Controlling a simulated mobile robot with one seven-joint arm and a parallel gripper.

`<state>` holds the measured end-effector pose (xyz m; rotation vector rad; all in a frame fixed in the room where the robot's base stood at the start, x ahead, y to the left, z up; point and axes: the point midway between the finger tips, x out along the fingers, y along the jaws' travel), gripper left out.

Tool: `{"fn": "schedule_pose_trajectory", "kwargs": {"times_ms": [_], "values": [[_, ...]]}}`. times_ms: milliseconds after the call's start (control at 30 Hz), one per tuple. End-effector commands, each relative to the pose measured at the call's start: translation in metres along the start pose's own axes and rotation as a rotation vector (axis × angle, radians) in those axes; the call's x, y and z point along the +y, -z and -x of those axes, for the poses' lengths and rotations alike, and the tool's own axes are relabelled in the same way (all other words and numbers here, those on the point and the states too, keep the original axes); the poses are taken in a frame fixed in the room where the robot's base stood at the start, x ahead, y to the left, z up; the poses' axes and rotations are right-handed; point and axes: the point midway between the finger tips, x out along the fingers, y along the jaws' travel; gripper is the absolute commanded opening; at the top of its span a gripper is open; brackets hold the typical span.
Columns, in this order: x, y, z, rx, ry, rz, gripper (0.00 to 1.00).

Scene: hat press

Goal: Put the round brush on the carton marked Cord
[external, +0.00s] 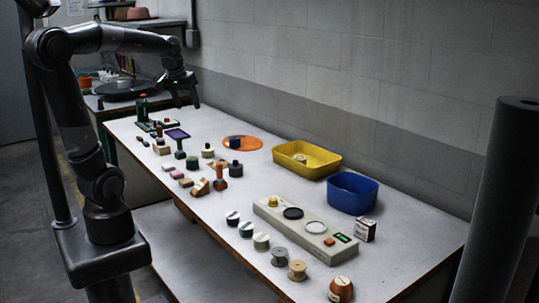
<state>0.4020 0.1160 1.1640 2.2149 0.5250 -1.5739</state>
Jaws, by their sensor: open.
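My gripper (184,98) hangs open and empty above the far left end of the long table, well above the surface. A small white and dark carton (366,230) stands upright near the blue bin; its print is too small to read, so I cannot tell whether it says Cord. I cannot make out the round brush for sure. A small wooden piece with an upright part (220,182) stands mid-table and may be it. My gripper is far from both, toward the back left.
A yellow bin (300,169), a blue bin (352,193) and an orange disc (242,144) lie along the wall side. A long pale device (305,226) lies in front of them. Several spools (279,257) and small blocks crowd the near side.

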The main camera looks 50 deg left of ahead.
Motion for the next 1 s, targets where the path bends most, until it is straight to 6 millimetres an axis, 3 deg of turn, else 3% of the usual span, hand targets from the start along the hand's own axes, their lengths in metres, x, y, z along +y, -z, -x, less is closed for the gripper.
{"fn": "schedule_pose_trajectory", "kwargs": {"times_ms": [33,200,400,600,1000], "values": [[0.011,-0.021,0.005,0.019,-0.018,-0.063,0.60],[0.032,-0.086,0.011,0.077,-0.069,-0.269,0.60],[0.039,-0.142,0.007,0.130,-0.114,-0.447,0.60],[0.040,-0.162,0.003,0.152,-0.131,-0.517,0.60],[0.040,-0.162,0.003,0.153,-0.130,-0.518,0.60]]}}
